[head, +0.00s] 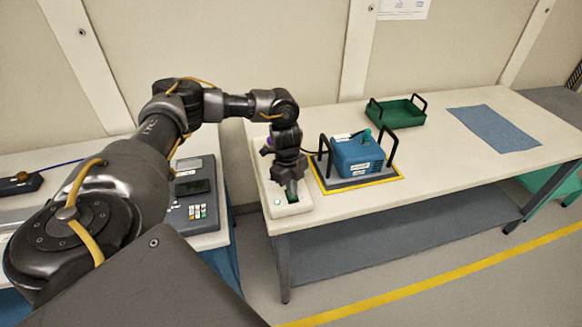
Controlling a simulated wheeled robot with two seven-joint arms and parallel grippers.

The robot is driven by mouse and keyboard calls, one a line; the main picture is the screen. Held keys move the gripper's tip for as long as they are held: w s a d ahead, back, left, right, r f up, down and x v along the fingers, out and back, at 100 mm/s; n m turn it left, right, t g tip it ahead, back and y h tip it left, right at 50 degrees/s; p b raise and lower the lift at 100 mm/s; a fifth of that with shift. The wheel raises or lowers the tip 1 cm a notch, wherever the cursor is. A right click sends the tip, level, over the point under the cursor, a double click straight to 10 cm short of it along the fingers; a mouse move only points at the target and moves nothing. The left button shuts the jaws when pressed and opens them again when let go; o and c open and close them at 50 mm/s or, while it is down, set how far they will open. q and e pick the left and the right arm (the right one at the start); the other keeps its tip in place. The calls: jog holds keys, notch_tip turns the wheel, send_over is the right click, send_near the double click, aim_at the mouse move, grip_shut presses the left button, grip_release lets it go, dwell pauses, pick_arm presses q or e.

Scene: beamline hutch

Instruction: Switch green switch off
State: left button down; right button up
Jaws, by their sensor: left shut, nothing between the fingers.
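My left gripper (291,194) points down over a white switch panel (300,208) at the left front end of the table. It is shut and empty, with its fingertips at a small green patch (294,209) on the panel, which looks like the green switch. The fingers cover part of it, so I cannot tell its position or whether they touch it. My right gripper is not in view.
A blue box (357,155) with black handles stands on a yellow-edged mat right of the gripper. A green tray (398,114) and a blue cloth (492,126) lie farther back. A grey keypad device (192,195) sits left, across a gap. The table's (420,180) front right is clear.

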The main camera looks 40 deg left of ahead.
pick_arm(q)
jog(key=shift+f, duration=0.55)
notch_tip(320, 180, up, 7)
jog(key=p, duration=0.6)
jog(key=shift+r+p, duration=0.1)
jog(key=shift+p, duration=0.3)
dwell(0.4)
